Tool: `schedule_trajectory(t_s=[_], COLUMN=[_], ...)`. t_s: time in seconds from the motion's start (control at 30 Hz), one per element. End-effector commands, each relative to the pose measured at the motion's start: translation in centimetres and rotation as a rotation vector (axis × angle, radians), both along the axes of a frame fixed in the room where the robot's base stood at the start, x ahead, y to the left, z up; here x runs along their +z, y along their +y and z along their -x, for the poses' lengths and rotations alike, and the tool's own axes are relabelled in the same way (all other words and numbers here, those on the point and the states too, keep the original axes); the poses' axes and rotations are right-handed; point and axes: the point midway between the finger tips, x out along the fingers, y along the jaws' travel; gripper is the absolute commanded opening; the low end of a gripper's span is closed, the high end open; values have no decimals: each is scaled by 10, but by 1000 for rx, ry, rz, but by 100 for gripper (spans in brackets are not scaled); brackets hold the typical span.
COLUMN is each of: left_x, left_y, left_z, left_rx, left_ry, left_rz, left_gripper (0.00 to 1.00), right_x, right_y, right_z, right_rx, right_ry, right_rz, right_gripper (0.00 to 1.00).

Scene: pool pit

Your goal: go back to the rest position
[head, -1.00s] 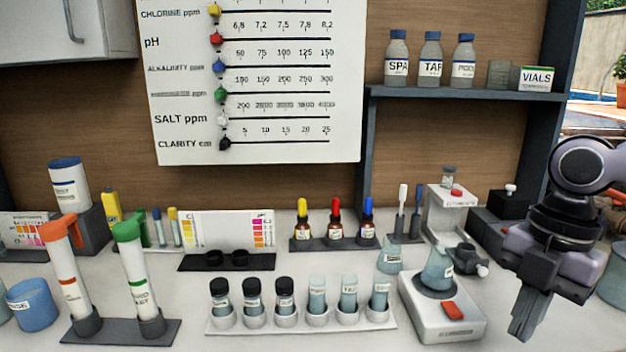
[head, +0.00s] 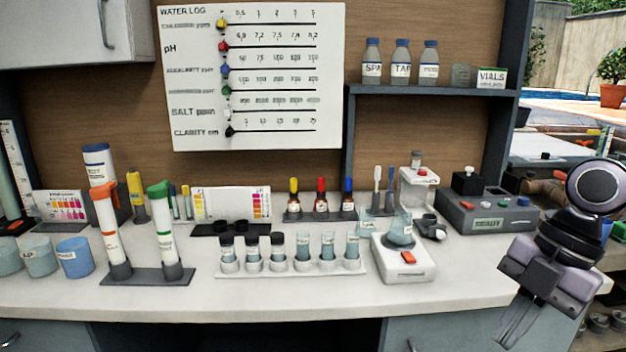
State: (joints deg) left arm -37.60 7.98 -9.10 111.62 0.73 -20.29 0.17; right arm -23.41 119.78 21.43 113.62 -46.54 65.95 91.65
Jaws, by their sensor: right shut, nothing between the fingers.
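My right gripper (head: 517,325) is at the lower right of the head view, in front of the counter's right part. It points down, its fingers are together, and it holds nothing. It touches no object that I can see. My left gripper is not in view.
The white counter (head: 330,297) holds a vial rack (head: 290,273), a stirrer (head: 404,262) with a flask, two tall tubes in a dark stand (head: 148,276), dropper bottles and a grey meter (head: 487,212). Cups stand at the left. The counter's front strip is clear.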

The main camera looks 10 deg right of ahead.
Motion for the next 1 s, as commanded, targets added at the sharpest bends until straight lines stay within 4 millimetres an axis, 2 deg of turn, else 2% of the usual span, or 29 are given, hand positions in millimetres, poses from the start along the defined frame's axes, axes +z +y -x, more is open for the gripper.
schedule_trajectory(t_s=[0.3,0.57,0.77,1.0], left_x=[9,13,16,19], left_y=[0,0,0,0], left_z=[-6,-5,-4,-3], left_rx=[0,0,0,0], left_ry=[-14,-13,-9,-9], left_rz=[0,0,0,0], left_gripper=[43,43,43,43], right_x=[-32,-64,-104,-171], right_y=[7,-4,-19,-26], right_z=[-18,-35,-39,-26], right_rx=[-138,-398,-671,-1036], right_ry=[-180,-390,-522,-589], right_rz=[-503,-808,-927,-936], right_gripper=[0,0,0,0])
